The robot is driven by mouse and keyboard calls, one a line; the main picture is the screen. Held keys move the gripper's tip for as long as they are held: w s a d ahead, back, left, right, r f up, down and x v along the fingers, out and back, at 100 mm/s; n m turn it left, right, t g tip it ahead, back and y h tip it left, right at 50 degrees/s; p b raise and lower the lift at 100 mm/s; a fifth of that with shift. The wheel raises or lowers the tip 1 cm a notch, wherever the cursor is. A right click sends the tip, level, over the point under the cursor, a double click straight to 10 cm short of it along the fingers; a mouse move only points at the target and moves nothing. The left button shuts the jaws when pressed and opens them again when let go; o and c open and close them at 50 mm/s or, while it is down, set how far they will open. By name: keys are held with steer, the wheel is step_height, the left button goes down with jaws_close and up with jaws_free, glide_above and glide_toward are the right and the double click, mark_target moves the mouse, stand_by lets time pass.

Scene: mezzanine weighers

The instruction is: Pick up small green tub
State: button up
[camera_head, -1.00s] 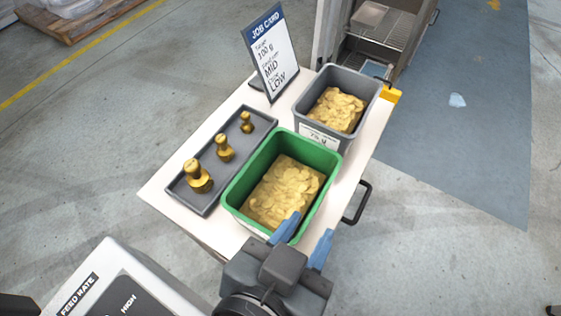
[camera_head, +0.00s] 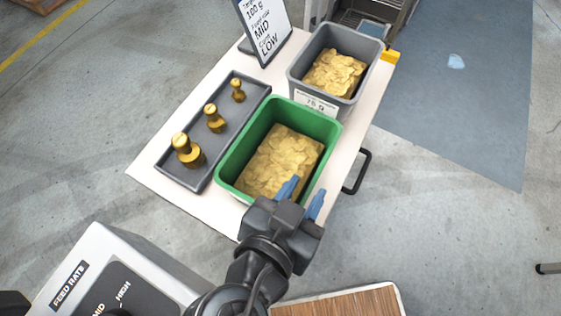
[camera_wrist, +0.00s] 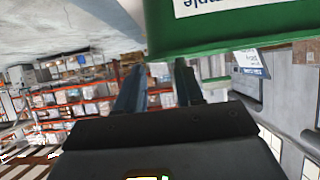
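The green tub (camera_head: 228,172) stands upright on the white table, holding yellow, chip-like pieces. My gripper (camera_head: 302,196) is at its near right corner with the two blue fingers apart. In the head view one fingertip shows over the tub's inside and the other shows just outside the wall. In the wrist view the tub's green wall (camera_wrist: 225,42) and white label (camera_wrist: 215,5) fill the top, upside down, close to my gripper's fingers (camera_wrist: 158,78). Nothing is held. I cannot tell whether a finger touches the rim.
A grey tub (camera_head: 325,105) marked 75 g stands behind the green one. A dark tray (camera_head: 192,150) with three brass weights lies to the left. A job card (camera_head: 264,28) stands at the back. A feed-rate control box (camera_head: 108,270) is at lower left. The table (camera_head: 222,214) has a handle at right.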

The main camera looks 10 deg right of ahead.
mark_target(313, 179)
steer(key=b+x, duration=0.1)
steer(key=x, duration=0.2)
steer(key=shift+w+d+f+b, duration=0.2)
steer(key=shift+f+b, duration=0.15)
steer(key=shift+b, duration=0.05)
steer(key=shift+w+d+f, duration=0.1)
steer(key=shift+w+d, duration=0.2)
steer(key=shift+w, duration=0.1)
steer(key=shift+c, duration=0.3)
jaws_close()
stand_by(0.4)
